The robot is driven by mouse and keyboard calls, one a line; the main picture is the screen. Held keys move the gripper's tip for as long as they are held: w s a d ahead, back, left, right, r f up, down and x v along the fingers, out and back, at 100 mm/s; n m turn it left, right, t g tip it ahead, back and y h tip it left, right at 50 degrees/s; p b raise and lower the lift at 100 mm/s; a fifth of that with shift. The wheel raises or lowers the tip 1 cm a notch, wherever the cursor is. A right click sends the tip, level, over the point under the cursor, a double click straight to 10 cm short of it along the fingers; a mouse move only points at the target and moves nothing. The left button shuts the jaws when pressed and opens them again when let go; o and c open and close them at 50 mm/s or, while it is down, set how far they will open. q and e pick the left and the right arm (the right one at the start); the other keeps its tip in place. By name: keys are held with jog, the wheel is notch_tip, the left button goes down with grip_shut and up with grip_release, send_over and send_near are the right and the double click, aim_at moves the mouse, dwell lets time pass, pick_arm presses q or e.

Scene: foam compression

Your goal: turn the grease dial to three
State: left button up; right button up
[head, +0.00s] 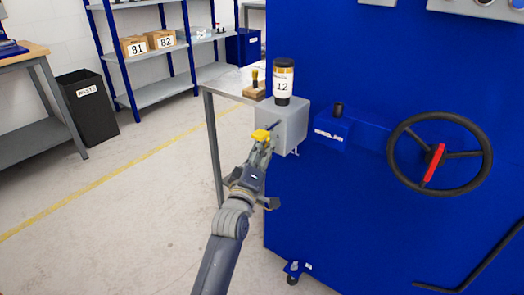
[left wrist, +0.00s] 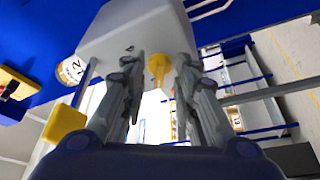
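A light grey box (head: 288,128) is fixed to the side of the blue machine; it fills the top of the left wrist view (left wrist: 135,28). A yellow pointer-like knob (left wrist: 158,68) shows on this box between my left fingers and looks like the dial. I cannot read a three; only a small dark mark shows near it. A rod with a yellow block (head: 261,135) sticks out from the box and also shows in the left wrist view (left wrist: 64,122). My left gripper (left wrist: 160,80) is open, fingers either side of the knob, contact unclear. My right gripper is not in view.
A bottle marked 12 (head: 283,82) stands on the grey box. A brush on a wooden block (head: 255,86) is on the grey table (head: 228,80). A black handwheel (head: 440,152) with a red grip is at the right. Open floor (head: 110,215) lies to the left.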

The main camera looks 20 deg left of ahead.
pick_arm(q)
grip_shut()
jog(key=shift+a+m, duration=0.1)
jog(key=shift+m, duration=0.3)
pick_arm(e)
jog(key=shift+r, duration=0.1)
pick_arm(q)
jog(key=m+h, duration=0.3)
jog(key=m, duration=0.4)
jog(key=m+h+b, duration=0.1)
jog(key=m+h, duration=0.3)
jog(key=m, duration=0.3)
jog(key=a+m+h, duration=0.1)
jog(key=m+h, duration=0.2)
jog(key=m, duration=0.4)
jog(key=shift+w+h, duration=0.25)
jog(key=shift+h, duration=0.05)
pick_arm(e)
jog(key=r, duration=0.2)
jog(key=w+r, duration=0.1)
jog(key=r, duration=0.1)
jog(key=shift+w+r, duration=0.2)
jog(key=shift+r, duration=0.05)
pick_arm(q)
jog(key=shift+m+g, duration=0.3)
